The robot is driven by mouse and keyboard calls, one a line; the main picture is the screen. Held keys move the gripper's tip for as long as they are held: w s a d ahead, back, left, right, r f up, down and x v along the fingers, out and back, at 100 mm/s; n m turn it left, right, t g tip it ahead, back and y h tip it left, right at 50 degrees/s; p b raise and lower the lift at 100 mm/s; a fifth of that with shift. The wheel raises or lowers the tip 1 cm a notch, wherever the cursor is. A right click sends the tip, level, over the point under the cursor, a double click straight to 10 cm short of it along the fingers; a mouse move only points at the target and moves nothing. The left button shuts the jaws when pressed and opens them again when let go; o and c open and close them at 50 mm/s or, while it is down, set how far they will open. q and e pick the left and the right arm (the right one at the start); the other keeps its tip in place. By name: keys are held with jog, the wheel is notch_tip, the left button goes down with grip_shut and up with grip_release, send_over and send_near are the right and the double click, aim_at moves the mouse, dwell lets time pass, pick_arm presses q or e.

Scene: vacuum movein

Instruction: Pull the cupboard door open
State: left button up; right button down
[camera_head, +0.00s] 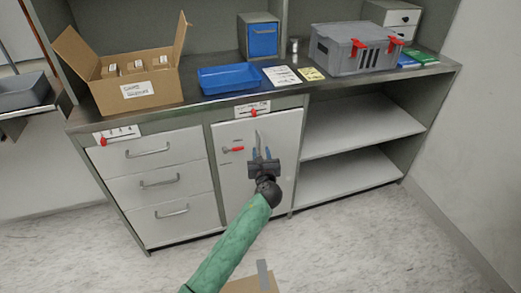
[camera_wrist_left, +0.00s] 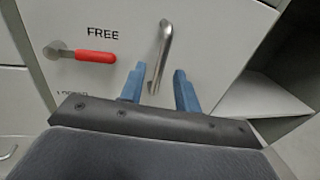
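The cupboard door (camera_head: 285,125) is a pale panel under the counter, right of the drawers, and looks shut. Its upright metal bar handle (camera_head: 258,141) also shows in the left wrist view (camera_wrist_left: 165,42). A red lever (camera_head: 234,150) on the door lies level; in the left wrist view the red lever (camera_wrist_left: 95,57) points right, just below the word FREE. My left gripper (camera_head: 261,153) is in front of the door at the handle's lower end. Its blue fingers (camera_wrist_left: 159,84) are apart, with the handle's lower part seen between them; contact cannot be told. My right gripper is not in view.
Three drawers (camera_head: 160,182) are left of the door, open shelves (camera_head: 345,175) right. A red tab on a label (camera_head: 253,112) sits above the door. The counter holds a cardboard box (camera_head: 135,88), blue tray (camera_head: 228,78) and grey case (camera_head: 340,57).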

pick_arm(q)
jog(key=shift+w+a, duration=0.15)
jog(key=shift+w, duration=1.1)
grip_shut()
jog(key=shift+s, duration=0.1)
